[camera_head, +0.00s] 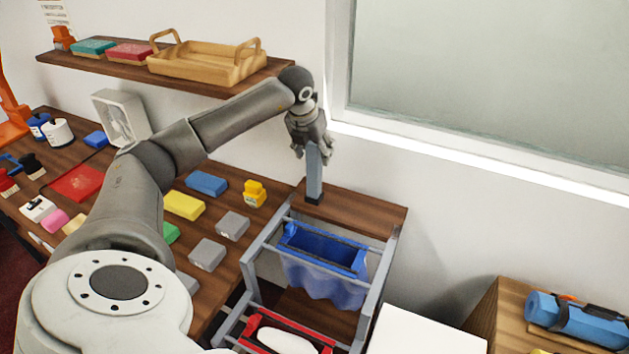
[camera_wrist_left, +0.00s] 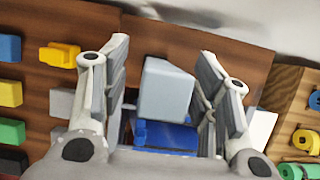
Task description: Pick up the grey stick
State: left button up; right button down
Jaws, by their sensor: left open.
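The grey stick (camera_head: 314,176) is a tall blue-grey block with a dark foot. It stands upright on the brown wooden top at the back, by the wall. My left gripper (camera_head: 312,153) is over its upper end, pointing down. In the left wrist view the stick's end (camera_wrist_left: 166,90) lies between the two spread fingers of my left gripper (camera_wrist_left: 164,60). A gap shows on each side, so the gripper is open and not clamped on it. My right gripper is not in view.
A metal rack with a blue fabric bin (camera_head: 325,250) and a red-rimmed bin (camera_head: 285,340) stands in front of the stick. Coloured blocks, such as a yellow one (camera_head: 184,205), lie on the counter left. A shelf (camera_head: 90,65) with a wooden tray (camera_head: 205,62) hangs above.

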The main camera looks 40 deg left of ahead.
pick_arm(q)
jog(key=shift+p+x, duration=0.4)
jog(key=shift+x, duration=0.75)
jog(key=shift+w+d+f, duration=0.1)
jog(key=shift+f, duration=0.4)
jog(key=shift+r, duration=0.1)
grip_shut()
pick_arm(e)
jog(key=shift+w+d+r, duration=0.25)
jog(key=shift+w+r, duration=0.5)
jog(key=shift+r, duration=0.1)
